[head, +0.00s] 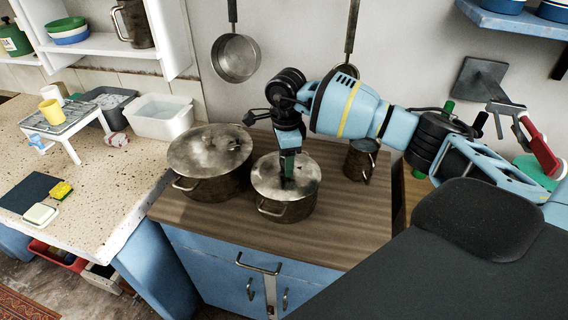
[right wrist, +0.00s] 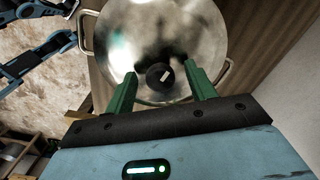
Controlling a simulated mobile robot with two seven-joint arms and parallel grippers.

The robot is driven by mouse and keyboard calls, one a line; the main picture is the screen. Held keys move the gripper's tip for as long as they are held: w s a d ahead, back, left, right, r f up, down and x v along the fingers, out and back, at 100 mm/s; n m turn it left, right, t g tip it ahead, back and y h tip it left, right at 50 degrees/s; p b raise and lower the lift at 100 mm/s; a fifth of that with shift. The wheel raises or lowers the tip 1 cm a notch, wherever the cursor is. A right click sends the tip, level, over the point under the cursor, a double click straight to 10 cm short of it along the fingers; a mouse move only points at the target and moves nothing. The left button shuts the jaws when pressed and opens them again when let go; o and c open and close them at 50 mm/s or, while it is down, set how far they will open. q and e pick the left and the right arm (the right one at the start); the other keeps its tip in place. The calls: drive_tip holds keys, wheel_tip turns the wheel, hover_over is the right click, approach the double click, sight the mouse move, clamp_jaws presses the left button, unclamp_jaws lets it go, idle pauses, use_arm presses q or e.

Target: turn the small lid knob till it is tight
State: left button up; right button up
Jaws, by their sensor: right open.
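The small pot (head: 286,206) stands on the wooden worktop with its metal lid (head: 268,172) seated on it. In the right wrist view the lid (right wrist: 150,35) fills the upper middle, with a round black knob (right wrist: 159,77) that bears a pale bar mark. My right gripper (head: 287,172) points down over the lid's middle. In the right wrist view its green fingers stand apart, one on each side of the knob, with a gap on both sides (right wrist: 161,78). In the head view the fingers hide the knob.
A metal mug (head: 360,160) stands to the right. Pans (head: 236,58) hang on the wall behind. The front of the worktop (head: 330,235) is clear.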

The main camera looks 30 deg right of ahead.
drive_tip(key=n+b, duration=0.1)
drive_tip(key=n, duration=0.2)
drive_tip(key=shift+f+n, duration=0.15)
drive_tip(key=shift+n, duration=0.25)
drive_tip(key=n, duration=0.3)
drive_tip(key=shift+n+b, duration=0.3)
drive_tip(key=shift+b, duration=0.1)
drive_tip(key=n+b, duration=0.1)
drive_tip(key=n, duration=0.2)
drive_tip(key=shift+n, duration=0.9)
use_arm(q)
drive_tip(key=shift+g, duration=0.5)
drive_tip(key=s+f, duration=0.1)
drive_tip(key=f, duration=0.1)
drive_tip(key=s+f, duration=0.2)
drive_tip(key=shift+s+f, duration=0.3)
use_arm(e)
drive_tip(key=shift+r, duration=0.2)
drive_tip(key=shift+c, duration=0.4)
